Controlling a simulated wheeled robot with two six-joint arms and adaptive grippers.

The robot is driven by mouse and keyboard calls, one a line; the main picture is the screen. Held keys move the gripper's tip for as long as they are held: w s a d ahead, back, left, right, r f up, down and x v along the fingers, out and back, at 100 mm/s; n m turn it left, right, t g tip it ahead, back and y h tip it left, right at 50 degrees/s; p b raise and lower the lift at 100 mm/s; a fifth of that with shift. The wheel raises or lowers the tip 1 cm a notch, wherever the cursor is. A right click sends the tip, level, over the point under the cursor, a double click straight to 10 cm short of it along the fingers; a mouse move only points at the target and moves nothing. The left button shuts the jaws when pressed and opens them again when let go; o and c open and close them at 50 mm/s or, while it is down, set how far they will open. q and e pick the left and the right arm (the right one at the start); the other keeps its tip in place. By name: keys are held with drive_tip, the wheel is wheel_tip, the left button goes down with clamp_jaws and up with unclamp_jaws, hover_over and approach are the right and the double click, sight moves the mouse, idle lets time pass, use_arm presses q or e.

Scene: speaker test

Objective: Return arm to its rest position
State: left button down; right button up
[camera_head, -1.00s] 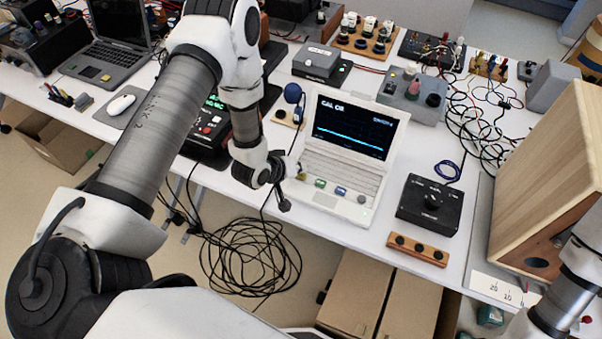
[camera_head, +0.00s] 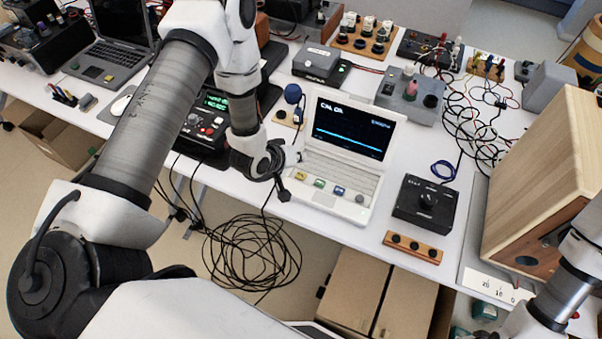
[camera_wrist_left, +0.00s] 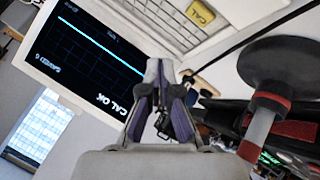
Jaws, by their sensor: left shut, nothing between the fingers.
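My left arm comes in from the left in the head view. Its gripper (camera_head: 284,190) hangs at the front left corner of the white laptop-like analyzer (camera_head: 345,150), whose screen reads "CAL OK" over a flat blue line. The left gripper is shut and empty. In the left wrist view its fingers (camera_wrist_left: 158,75) are together, with the analyzer's screen (camera_wrist_left: 80,62) to their left. Whether the gripper touches the analyzer's edge cannot be told. My right arm shows only in part at the lower right of the head view, and its gripper is out of view.
A black knob box (camera_head: 425,203) and a wooden strip (camera_head: 413,247) lie right of the analyzer. A wooden speaker cabinet (camera_head: 540,170) stands at the right. A black instrument (camera_head: 208,125) sits behind my left forearm. Coiled cable (camera_head: 250,255) and cardboard boxes (camera_head: 355,290) lie below the table.

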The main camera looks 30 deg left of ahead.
idle(0.5)
use_arm(q)
drive_tip(key=s+f+g, duration=0.1)
drive_tip(key=s+f, duration=0.1)
drive_tip(key=s, duration=0.2)
drive_tip(key=s+d+f+m+g+b, duration=0.1)
drive_tip(key=s+f, duration=0.1)
drive_tip(key=s, duration=0.2)
drive_tip(key=s+f+m+g+y+b, duration=0.1)
drive_tip(key=s+f+g, duration=0.1)
drive_tip(key=s, duration=0.2)
drive_tip(key=shift+s+d+f, duration=0.2)
drive_tip(key=shift+d+f, duration=0.1)
drive_tip(key=shift+f, duration=0.1)
drive_tip(key=s+f+m+g+y+b, duration=0.1)
drive_tip(key=s+m+g, duration=0.2)
drive_tip(key=s, duration=1.2)
drive_tip(key=shift+f+m+g, duration=0.3)
drive_tip(key=shift+g, duration=0.6)
